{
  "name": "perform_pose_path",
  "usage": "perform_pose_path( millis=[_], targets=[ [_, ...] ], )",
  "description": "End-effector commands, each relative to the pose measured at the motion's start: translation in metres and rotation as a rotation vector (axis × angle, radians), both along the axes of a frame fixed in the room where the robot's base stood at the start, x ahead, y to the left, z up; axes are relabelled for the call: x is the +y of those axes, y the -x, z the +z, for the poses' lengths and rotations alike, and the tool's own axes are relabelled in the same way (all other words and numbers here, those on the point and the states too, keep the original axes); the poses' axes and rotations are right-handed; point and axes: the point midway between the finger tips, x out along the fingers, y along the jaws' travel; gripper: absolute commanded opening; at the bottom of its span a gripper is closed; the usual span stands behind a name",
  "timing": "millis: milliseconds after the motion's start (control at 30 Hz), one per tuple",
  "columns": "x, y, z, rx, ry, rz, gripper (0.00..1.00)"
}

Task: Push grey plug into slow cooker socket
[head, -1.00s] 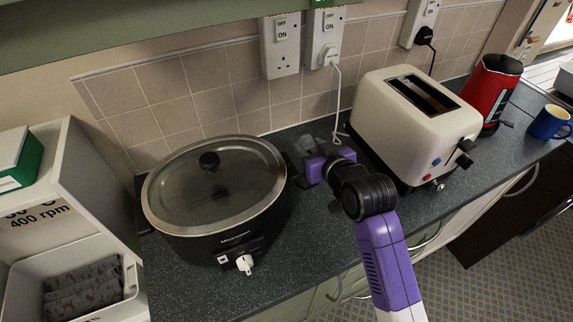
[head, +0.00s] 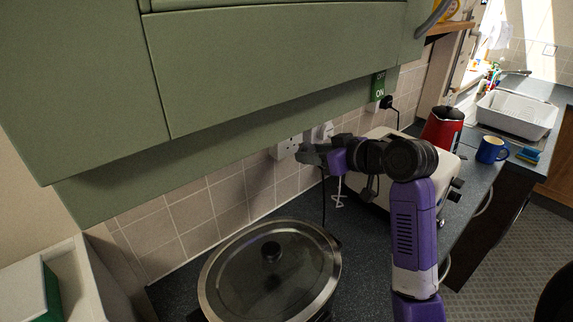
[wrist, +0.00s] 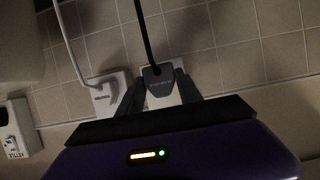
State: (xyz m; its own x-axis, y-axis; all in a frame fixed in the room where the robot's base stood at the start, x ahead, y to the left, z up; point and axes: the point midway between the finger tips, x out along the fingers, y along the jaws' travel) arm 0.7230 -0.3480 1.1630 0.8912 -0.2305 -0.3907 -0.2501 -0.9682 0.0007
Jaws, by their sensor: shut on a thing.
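My gripper (head: 312,155) is raised to the tiled wall behind the counter, shut on the grey plug. In the wrist view, the grey plug (wrist: 160,86) sits between the two dark fingers, with its black cable (head: 323,208) hanging down to the counter. A white socket plate (head: 284,149) shows beside my gripper and behind the plug in the wrist view (wrist: 178,68). The plug is in front of this plate, close to it; whether its pins are in the holes is hidden. The slow cooker (head: 238,272), black with a glass lid, stands on the counter below.
A white plug (wrist: 103,93) with a white cable is in the adjacent socket. Green cabinets (head: 270,65) overhang the sockets closely. A cream toaster (head: 378,188), red kettle (head: 441,127) and blue mug (head: 490,150) stand to the right.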

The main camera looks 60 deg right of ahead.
Motion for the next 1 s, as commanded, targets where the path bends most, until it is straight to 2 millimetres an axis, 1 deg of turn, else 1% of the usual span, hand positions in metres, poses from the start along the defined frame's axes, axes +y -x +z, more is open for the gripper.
perform_pose_path(
  millis=[67, 167, 367, 700, 1000],
  targets=[
    [-0.004, 0.006, 0.004, -0.002, 0.002, -0.003, 0.0],
    [-0.005, 0.006, 0.005, -0.001, 0.002, -0.001, 0.0],
    [-0.007, -0.002, 0.004, -0.001, 0.0, 0.0, 0.0],
    [-0.012, -0.022, 0.004, 0.0, 0.0, -0.001, 0.0],
    [-0.013, -0.025, 0.004, -0.001, 0.001, -0.001, 0.0]
  ],
)
